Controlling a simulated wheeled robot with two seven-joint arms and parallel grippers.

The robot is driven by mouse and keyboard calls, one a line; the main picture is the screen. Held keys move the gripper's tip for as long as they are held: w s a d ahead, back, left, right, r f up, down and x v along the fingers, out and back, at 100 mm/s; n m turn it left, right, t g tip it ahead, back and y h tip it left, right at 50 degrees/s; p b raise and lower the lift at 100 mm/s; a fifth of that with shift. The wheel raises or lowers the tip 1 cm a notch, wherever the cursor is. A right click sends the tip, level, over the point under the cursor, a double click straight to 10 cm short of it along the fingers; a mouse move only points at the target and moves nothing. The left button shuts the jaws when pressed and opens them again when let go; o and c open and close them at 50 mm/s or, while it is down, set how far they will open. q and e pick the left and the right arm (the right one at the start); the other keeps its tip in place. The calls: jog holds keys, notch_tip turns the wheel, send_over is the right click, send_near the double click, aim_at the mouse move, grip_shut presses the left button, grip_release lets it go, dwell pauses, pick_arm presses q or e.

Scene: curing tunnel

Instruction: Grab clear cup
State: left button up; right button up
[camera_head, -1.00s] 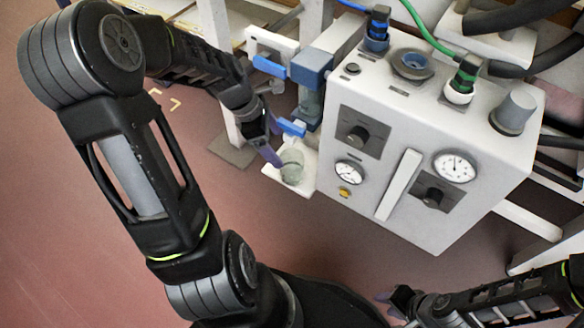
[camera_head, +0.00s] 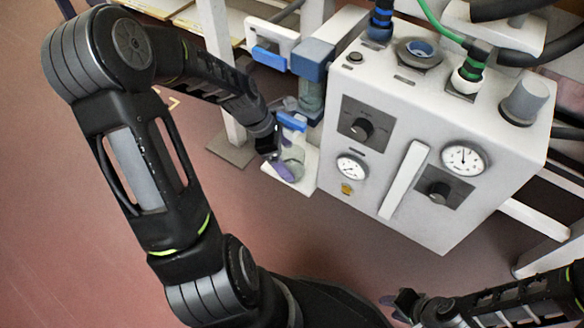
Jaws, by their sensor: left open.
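The clear cup (camera_head: 294,158) stands upright on a small white shelf (camera_head: 306,179) at the lower left of the white machine. My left gripper (camera_head: 287,145) is open at the cup, with a purple finger low on the cup's near left side. Its dark body covers part of the cup's left. I cannot tell whether the finger touches the cup. My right gripper (camera_head: 393,304) is at the bottom of the view, far from the cup; its jaws are too small and dark to read.
The white machine (camera_head: 400,235) with gauges and knobs stands directly right of the cup. A blue-topped column (camera_head: 312,60) and a blue tab (camera_head: 292,121) are just above the cup. Hoses are at the upper right. The reddish floor (camera_head: 80,240) at left is clear.

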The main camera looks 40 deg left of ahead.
dwell(0.6)
pick_arm(q)
jog(key=c, duration=1.7)
jog(key=shift+r, duration=0.15)
jog(key=shift+p, duration=0.4)
jog(key=shift+s+a+p, duration=0.45)
jog(key=shift+s+a, duration=1.35)
jog(key=shift+a, duration=0.6)
jog(key=shift+s+a+p, duration=0.45)
jog(key=shift+s+a, duration=1.35)
jog(key=shift+a, duration=0.6)
jog(key=shift+s+a+p, duration=0.45)
jog(key=shift+s+a, duration=1.35)
jog(key=shift+a, duration=0.6)
